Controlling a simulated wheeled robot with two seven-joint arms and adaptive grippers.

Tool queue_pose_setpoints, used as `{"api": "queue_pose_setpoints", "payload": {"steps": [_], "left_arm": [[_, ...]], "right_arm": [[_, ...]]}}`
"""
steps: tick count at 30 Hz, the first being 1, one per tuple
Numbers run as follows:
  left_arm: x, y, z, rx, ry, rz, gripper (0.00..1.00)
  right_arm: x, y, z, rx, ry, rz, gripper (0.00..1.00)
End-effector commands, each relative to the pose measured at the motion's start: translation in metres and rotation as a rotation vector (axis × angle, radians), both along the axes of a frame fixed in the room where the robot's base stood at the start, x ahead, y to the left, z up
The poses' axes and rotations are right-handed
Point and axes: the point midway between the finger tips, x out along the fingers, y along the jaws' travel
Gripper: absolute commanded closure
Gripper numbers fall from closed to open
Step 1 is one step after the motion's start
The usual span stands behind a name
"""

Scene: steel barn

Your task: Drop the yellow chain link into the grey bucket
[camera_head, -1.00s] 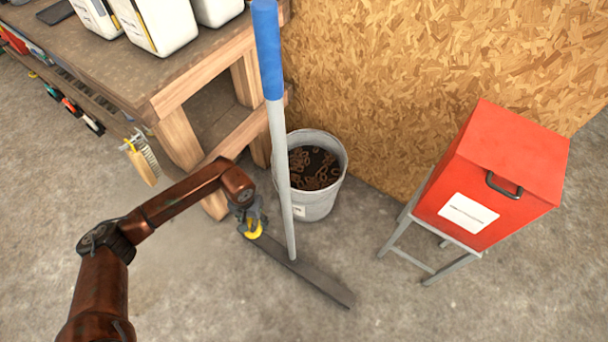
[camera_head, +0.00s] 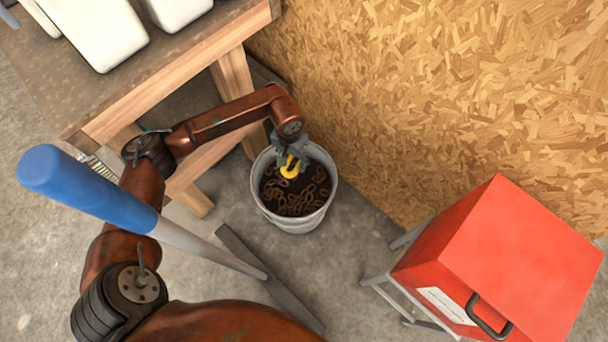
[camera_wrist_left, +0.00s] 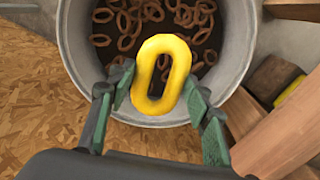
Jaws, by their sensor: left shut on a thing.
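The yellow chain link (camera_head: 290,168) is held in my left gripper (camera_head: 291,160), over the opening of the grey bucket (camera_head: 296,222). In the left wrist view the link (camera_wrist_left: 148,77) is an oval ring between the two green-padded fingers of the gripper (camera_wrist_left: 160,92), with the bucket rim (camera_wrist_left: 237,66) around and below it. Several rusty brown links lie on the dark bottom of the bucket. How high the yellow link is above them is hard to tell. My right gripper does not show in either view.
A wooden workbench (camera_head: 180,80) is left of the bucket. A red box (camera_head: 500,260) on a grey stand is to the right. A chipboard wall (camera_head: 440,90) is behind.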

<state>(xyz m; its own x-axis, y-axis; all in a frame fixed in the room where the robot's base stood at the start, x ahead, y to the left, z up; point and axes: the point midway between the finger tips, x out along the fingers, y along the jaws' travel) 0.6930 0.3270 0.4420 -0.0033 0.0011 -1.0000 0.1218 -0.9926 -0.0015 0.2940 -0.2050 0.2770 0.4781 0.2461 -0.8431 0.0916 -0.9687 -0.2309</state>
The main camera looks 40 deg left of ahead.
Motion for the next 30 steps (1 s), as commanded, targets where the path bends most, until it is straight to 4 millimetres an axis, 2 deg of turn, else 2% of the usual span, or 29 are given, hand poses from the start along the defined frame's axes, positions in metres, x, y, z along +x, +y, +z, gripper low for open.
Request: {"api": "queue_pose_setpoints", "payload": {"steps": [5,11,21,25,30], "left_arm": [[-0.011,0.004,0.002,0.001,-0.018,0.004,0.83],[-0.019,0.004,-0.012,0.001,-0.032,0.004,0.83],[-0.003,0.001,-0.055,-0.003,-0.003,0.002,0.83],[0.001,0.000,-0.063,-0.001,0.004,-0.001,0.83],[0.002,0.001,-0.062,-0.001,0.004,0.000,0.83]], "right_arm": [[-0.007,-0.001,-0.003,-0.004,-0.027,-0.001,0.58],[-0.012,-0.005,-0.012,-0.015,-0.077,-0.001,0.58],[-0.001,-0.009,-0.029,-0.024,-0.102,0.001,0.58],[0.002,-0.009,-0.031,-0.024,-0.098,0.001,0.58],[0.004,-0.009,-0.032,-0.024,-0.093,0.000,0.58]]}}
